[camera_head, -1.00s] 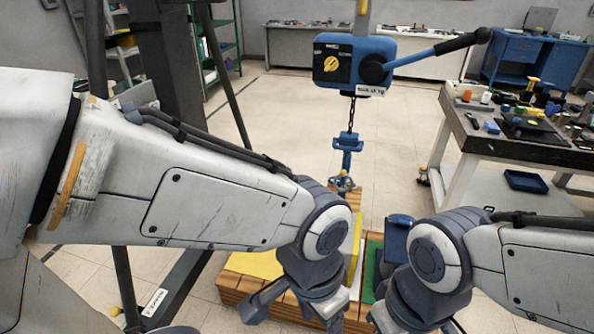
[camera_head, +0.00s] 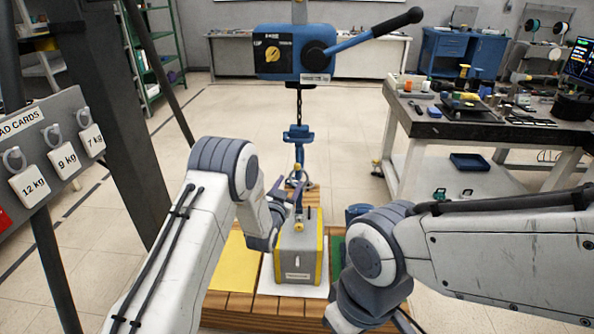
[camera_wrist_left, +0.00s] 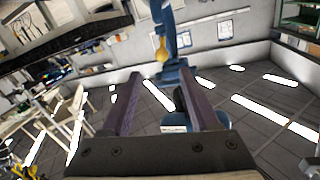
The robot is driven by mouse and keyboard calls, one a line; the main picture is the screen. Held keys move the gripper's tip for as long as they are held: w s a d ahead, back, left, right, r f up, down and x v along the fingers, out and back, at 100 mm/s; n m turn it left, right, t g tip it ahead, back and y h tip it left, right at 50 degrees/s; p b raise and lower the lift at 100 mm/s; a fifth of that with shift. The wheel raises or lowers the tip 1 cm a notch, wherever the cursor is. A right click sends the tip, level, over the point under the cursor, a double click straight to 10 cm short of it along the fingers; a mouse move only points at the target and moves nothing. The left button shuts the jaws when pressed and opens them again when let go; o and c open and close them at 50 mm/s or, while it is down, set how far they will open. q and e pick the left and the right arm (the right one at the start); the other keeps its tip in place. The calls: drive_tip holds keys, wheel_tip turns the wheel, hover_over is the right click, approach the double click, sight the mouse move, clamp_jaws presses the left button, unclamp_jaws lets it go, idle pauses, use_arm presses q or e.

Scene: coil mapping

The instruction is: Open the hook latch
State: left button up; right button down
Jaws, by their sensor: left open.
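The blue hook (camera_head: 298,152) hangs on a chain below the blue hoist (camera_head: 292,55). A small yellow piece on it, likely the latch, shows in the left wrist view (camera_wrist_left: 161,48); I cannot tell whether it is open or shut. My left gripper (camera_head: 288,192) is beside and below the hook in the head view. In the left wrist view its two fingers (camera_wrist_left: 160,76) are spread, with the hook beyond and between them and no contact visible. My right gripper (camera_head: 345,318) is low at the bottom; its fingertips are hidden.
A grey block with yellow edges (camera_head: 297,255) stands on a wooden pallet (camera_head: 240,307) under the hook. A rack of load cards (camera_head: 50,150) is at the left. A workbench with tools (camera_head: 470,115) is at the right.

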sight(296, 168)
use_arm(q)
drive_tip(key=w, duration=0.3)
drive_tip(key=w+d, duration=0.1)
drive_tip(key=w, duration=0.6)
drive_tip(key=shift+w+d+p, duration=0.15)
drive_tip(key=shift+d+p, duration=0.2)
drive_tip(key=shift+d, duration=0.05)
clamp_jaws()
idle(1.0)
